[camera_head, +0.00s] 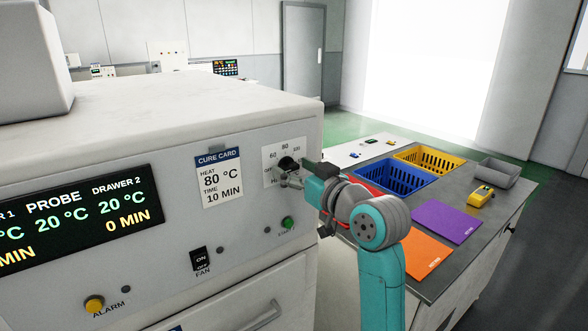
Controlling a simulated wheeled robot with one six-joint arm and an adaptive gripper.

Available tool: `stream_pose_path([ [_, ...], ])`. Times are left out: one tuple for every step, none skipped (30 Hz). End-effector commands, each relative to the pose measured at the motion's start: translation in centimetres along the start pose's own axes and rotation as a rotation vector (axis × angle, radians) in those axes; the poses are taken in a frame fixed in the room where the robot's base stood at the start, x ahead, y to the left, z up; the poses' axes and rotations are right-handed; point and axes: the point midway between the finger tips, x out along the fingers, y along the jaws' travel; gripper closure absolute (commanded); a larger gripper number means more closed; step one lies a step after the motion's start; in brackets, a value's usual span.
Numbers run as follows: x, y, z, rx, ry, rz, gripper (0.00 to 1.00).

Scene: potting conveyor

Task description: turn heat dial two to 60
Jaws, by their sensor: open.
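A black heat dial (288,163) sits on a white scale plate (271,153) at the right end of the oven's front. The scale reads 60, 80 and 100 along its top, with OFF at the left partly covered. My gripper (283,175) is at the dial from the right and below, its grey fingers apart. The fingers overlap the dial in the picture; I cannot tell whether they touch it. The dial's pointer is too small and partly hidden to read.
The cure card (220,178) reads heat 80 °C, time 10 min. The fan switch (199,259), green button (288,222) and alarm button (94,304) are nearby. Right of my arm, a bench holds a blue basket (393,190), yellow basket (428,152), grey bin (497,173) and mats.

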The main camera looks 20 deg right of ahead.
Motion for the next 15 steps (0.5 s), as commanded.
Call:
stream_pose_path([
  [0.23, -0.04, -0.04, 0.0, 0.001, -0.001, 0.31],
  [0.31, -0.04, -0.06, 0.0, 0.001, 0.0, 0.31],
  [0.38, -0.04, -0.06, 0.0, 0.001, 0.0, 0.31],
  [0.41, -0.04, -0.06, 0.0, 0.001, 0.0, 0.31],
  [0.43, -0.03, -0.06, 0.0, 0.002, 0.0, 0.31],
  [0.43, -0.03, -0.06, 0.0, 0.002, 0.0, 0.31],
  [0.42, -0.03, -0.06, 0.0, 0.002, 0.0, 0.31],
  [0.42, -0.02, -0.05, 0.0, 0.001, 0.0, 0.31],
  [0.41, -0.02, -0.05, 0.0, 0.001, 0.0, 0.31],
  [0.41, -0.02, -0.05, 0.0, 0.001, 0.0, 0.31],
  [0.41, -0.02, -0.05, 0.0, 0.001, 0.0, 0.36],
  [0.4, -0.02, -0.04, 0.0, 0.001, 0.0, 0.46],
  [0.4, -0.02, -0.04, 0.0, 0.001, 0.0, 0.54],
  [0.4, -0.02, -0.04, 0.0, 0.001, 0.0, 0.61],
  [0.4, -0.02, -0.04, 0.0, 0.001, 0.0, 0.71],
])
